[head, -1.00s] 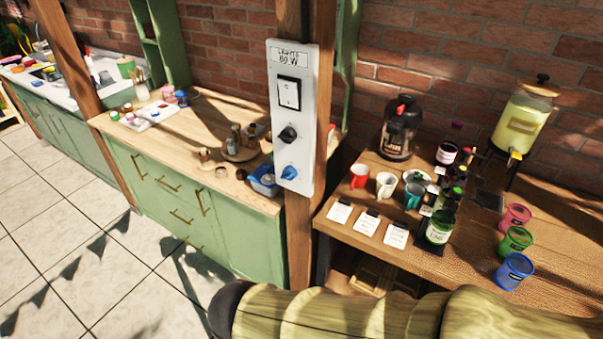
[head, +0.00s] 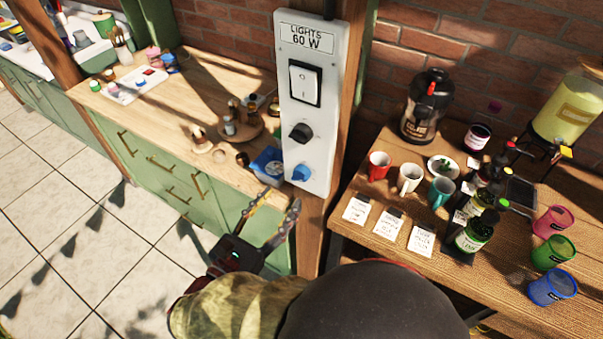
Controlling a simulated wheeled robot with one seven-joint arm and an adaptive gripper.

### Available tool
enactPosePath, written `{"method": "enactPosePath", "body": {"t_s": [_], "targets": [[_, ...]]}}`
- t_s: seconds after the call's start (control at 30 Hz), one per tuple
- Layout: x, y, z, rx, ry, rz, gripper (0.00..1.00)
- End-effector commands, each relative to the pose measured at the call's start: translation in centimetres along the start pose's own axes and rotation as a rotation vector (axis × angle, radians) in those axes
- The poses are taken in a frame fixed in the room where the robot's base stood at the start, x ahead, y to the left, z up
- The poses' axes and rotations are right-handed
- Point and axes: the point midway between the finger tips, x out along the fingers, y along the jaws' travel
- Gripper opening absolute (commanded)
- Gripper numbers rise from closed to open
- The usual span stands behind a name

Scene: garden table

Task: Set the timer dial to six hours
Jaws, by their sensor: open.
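A white control panel (head: 309,150) hangs upright on the wooden post, with a label reading "LIGHTS 60 W" at its top. Below the label is a white rocker switch (head: 304,83) in a black frame. Under it is a black knob (head: 300,132), and lowest a blue knob (head: 301,173). Which knob is the timer dial, and any hour marks, are too small to tell. My gripper (head: 277,201) is open and empty, low and left of the panel, its fingers pointing up toward the panel's lower end. It appears apart from both knobs.
The wooden post (head: 344,120) carries the panel. At right, a wooden table (head: 400,253) holds mugs, cards, bottles, a black flask (head: 425,108) and a drink dispenser (head: 568,105). A green cabinet (head: 150,170) with a cluttered wooden top stands behind at left. Tiled floor is clear at left.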

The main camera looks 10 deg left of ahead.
Motion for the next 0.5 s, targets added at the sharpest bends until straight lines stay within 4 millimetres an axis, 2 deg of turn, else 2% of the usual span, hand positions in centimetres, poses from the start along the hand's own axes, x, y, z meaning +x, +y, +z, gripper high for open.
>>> {"method": "enactPosePath", "body": {"t_s": [0.5], "targets": [[6.7,-0.1,-0.2,0.000,0.005,-0.005,0.49]]}}
